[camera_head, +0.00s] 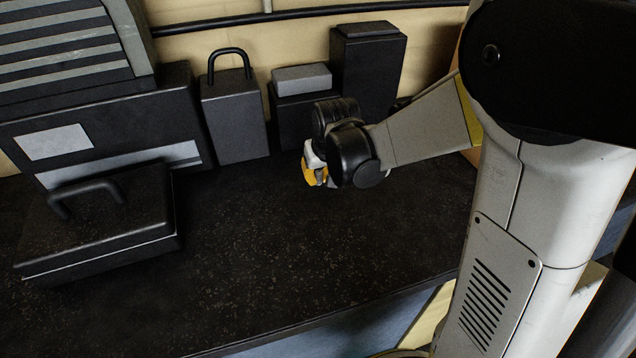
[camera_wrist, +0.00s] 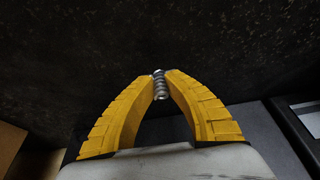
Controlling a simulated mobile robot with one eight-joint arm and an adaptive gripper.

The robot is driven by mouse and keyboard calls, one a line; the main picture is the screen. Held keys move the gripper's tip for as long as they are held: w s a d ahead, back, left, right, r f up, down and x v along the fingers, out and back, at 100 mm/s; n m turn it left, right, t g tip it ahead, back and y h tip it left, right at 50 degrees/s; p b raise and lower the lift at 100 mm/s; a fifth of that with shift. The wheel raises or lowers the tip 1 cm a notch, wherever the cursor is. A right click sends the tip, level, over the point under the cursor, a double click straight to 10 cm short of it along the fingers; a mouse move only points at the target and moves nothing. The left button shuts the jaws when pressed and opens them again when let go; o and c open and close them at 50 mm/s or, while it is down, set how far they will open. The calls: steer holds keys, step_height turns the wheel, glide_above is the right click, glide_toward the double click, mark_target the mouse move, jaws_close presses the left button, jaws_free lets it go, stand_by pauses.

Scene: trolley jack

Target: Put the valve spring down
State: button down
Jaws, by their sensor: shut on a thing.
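The valve spring (camera_wrist: 160,86) is a small silver coil between the yellow fingertips of my gripper (camera_wrist: 159,80) in the wrist view. The fingers are shut on it, one on each side. In the head view my gripper (camera_head: 314,176) hangs over the dark speckled worktop (camera_head: 300,250), in front of the dark boxes at the back. The spring cannot be made out in the head view. The gap between the spring and the worktop is hard to judge.
A black case with a handle (camera_head: 100,225) lies at the left. A dark block with a loop handle (camera_head: 233,115), a small grey-topped box (camera_head: 300,80) and a tall dark box (camera_head: 368,75) stand along the back. The worktop's middle and front are clear.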

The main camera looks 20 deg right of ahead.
steer(key=shift+f, duration=1.05)
steer(key=shift+f+b, duration=0.1)
steer(key=shift+b, duration=0.2)
steer(key=shift+f, duration=0.15)
steer(key=c, duration=1.5)
jaws_free()
steer(key=shift+o, duration=0.2)
steer(key=shift+r, duration=0.2)
